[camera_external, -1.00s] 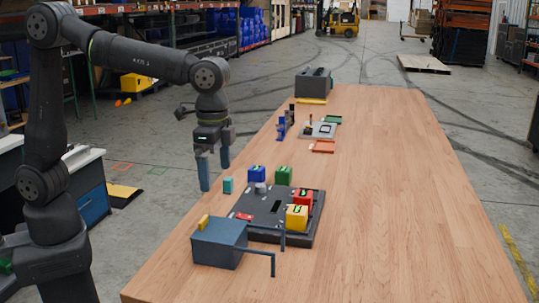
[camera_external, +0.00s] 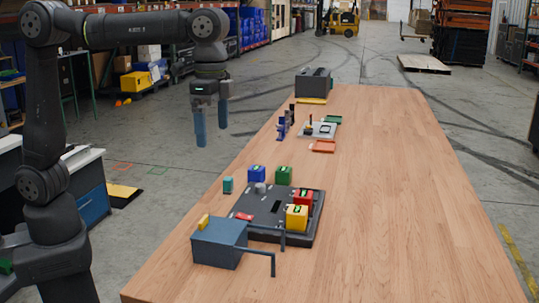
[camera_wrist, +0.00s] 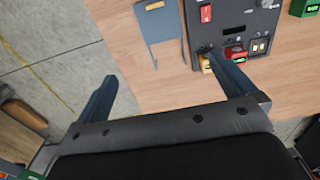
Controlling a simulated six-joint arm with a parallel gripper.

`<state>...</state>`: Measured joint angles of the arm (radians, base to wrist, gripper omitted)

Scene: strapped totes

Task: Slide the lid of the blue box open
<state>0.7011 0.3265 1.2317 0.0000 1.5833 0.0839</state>
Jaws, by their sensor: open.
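The blue box (camera_external: 217,247) is a dark slate-blue box at the near left edge of the wooden table. A small yellow handle (camera_external: 203,221) sits on its flat lid (camera_external: 222,231), and the lid looks closed. Thin rails reach out from the box to the right. In the wrist view the box (camera_wrist: 158,28) is at the top centre, with the yellow handle (camera_wrist: 155,5) at the frame's top edge. My gripper (camera_external: 211,133) is open and empty, high above and behind the box, touching nothing. Its two blue fingers also show in the wrist view (camera_wrist: 162,70).
A dark panel (camera_external: 244,208) beside the box carries red and yellow blocks. Blue (camera_external: 256,174), green (camera_external: 283,176) and teal (camera_external: 228,185) blocks stand behind it. A grey bin (camera_external: 313,84) is at the far end. The table's right side is clear.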

